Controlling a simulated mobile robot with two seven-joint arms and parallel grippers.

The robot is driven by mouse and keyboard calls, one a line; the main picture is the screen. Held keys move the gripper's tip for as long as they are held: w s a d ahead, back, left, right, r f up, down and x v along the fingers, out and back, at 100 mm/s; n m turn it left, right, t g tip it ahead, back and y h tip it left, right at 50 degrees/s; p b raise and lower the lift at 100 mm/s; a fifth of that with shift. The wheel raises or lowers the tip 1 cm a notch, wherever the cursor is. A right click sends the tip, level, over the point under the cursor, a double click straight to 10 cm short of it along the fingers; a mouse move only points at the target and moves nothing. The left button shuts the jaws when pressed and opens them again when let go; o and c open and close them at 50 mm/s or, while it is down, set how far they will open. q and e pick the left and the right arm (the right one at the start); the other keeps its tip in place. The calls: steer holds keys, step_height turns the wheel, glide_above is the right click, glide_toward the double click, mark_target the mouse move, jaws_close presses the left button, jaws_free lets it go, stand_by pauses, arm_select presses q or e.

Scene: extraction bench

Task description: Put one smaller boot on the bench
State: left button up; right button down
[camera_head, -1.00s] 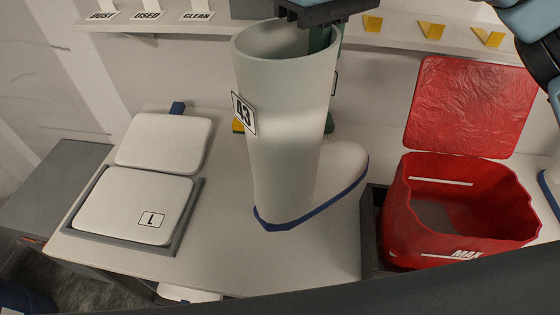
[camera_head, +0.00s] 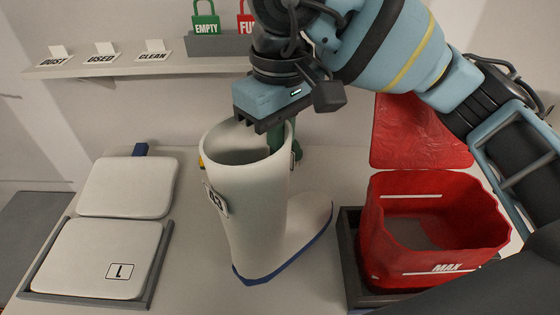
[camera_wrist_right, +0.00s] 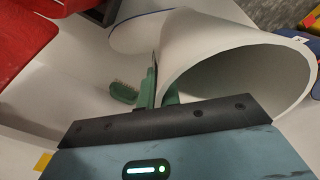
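A tall white boot (camera_head: 258,215) with a blue sole edge and a "43" tag stands upright on the white bench (camera_head: 195,265), toe to the right. Its open top also shows in the right wrist view (camera_wrist_right: 235,60). My right gripper (camera_head: 279,138) comes down from above at the boot's rim. One green finger is inside the shaft and the other outside, with the boot wall between them; they look closed on it. In the right wrist view my right gripper (camera_wrist_right: 161,88) is at the rim's edge. My left gripper is not in view.
A red bin (camera_head: 435,235) marked MAX, lid raised, stands right of the boot in a dark tray. White pads (camera_head: 95,255), one marked L, lie at left. A shelf (camera_head: 110,67) behind carries DUST, USED and CLEAN cards and a green EMPTY tag (camera_head: 206,22).

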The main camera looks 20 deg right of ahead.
steer(key=shift+f, duration=2)
steer(key=shift+f, duration=0.2)
steer(key=c, duration=1.6)
jaws_free()
steer(key=shift+r, duration=0.1)
step_height(320, 180, up, 12)
steer(key=shift+r, duration=0.1)
